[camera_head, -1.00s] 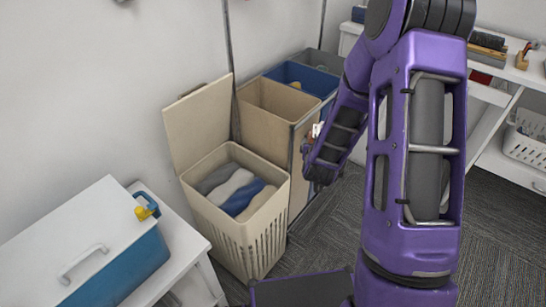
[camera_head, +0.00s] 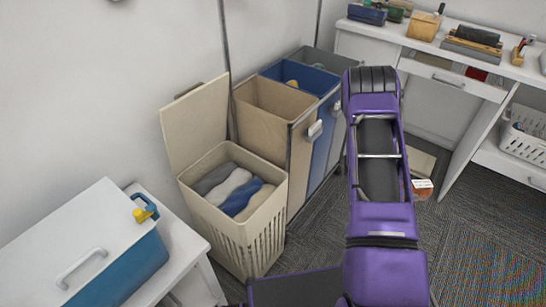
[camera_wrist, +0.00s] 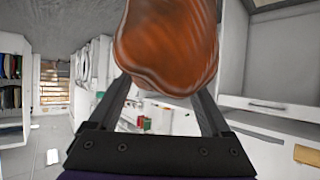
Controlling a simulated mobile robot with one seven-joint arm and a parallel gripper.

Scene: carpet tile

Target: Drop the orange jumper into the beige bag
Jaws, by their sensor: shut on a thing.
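The beige bag (camera_head: 265,112) hangs open at the near end of a row of bags against the wall, with a white tag on its front. In the wrist view my gripper (camera_wrist: 165,88) is shut on the orange jumper (camera_wrist: 168,40), a bunched orange-brown bundle that rises above the fingers. In the head view my purple arm stands to the right of the bags and hides my gripper. I cannot clearly make out the jumper there.
A blue bag (camera_head: 305,78) and a grey bag (camera_head: 328,60) follow the beige one. A lidded beige hamper (camera_head: 245,235) with folded clothes stands in front. A white desk (camera_head: 430,45) is at the back right. A white basket (camera_head: 525,138) sits on a shelf.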

